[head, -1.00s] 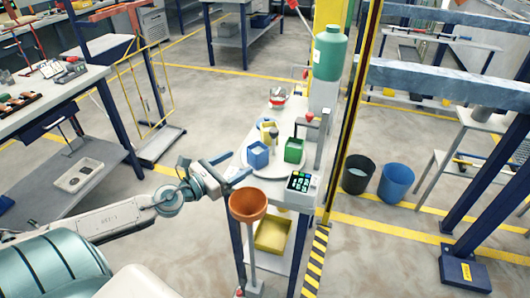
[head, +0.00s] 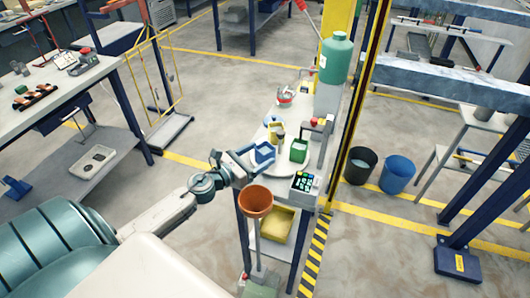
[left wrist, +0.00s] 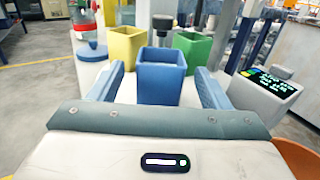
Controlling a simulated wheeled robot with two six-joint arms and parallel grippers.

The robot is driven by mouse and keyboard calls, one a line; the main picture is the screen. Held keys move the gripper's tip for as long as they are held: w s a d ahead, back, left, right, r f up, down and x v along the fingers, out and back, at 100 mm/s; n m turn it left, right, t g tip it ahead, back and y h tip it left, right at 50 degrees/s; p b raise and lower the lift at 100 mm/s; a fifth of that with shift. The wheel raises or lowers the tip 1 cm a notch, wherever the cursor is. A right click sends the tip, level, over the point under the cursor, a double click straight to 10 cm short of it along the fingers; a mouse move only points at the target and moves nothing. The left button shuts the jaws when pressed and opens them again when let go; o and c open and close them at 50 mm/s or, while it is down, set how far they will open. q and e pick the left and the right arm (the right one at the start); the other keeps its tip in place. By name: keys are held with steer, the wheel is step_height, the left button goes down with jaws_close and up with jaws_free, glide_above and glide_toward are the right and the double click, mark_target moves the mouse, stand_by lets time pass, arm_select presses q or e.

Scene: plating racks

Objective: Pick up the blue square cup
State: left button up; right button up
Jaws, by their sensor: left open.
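The blue square cup (left wrist: 161,76) stands upright in the left wrist view, between the two blue fingers of my left gripper (left wrist: 160,90). The fingers are apart, with a gap visible on each side of the cup. In the head view the left gripper (head: 262,157) is over the near left part of the round white plate (head: 284,170), and the fingers largely hide the blue cup there. A green square cup (head: 299,150) stands to its right and a yellow square cup (head: 277,131) behind it. My right gripper is not in view.
A dark-capped cylinder (left wrist: 161,30) stands behind the blue cup. A device with a lit display (head: 304,184) is at the near right. An orange-brown bowl (head: 256,200) on a post stands in front of the table. A green-topped tank (head: 336,58) stands at the back.

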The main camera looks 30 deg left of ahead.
mark_target(270, 148)
arm_select(q)
steer(key=p+x, duration=0.2)
steer(key=x, duration=0.2)
steer(key=shift+w+r+p, duration=0.15)
steer(key=shift+w+p, duration=0.05)
steer(key=shift+p, duration=0.15)
steer(key=shift+w+d, duration=0.1)
steer(key=shift+w, duration=0.2)
steer(key=shift+s, duration=0.1)
steer(key=c, duration=1.1)
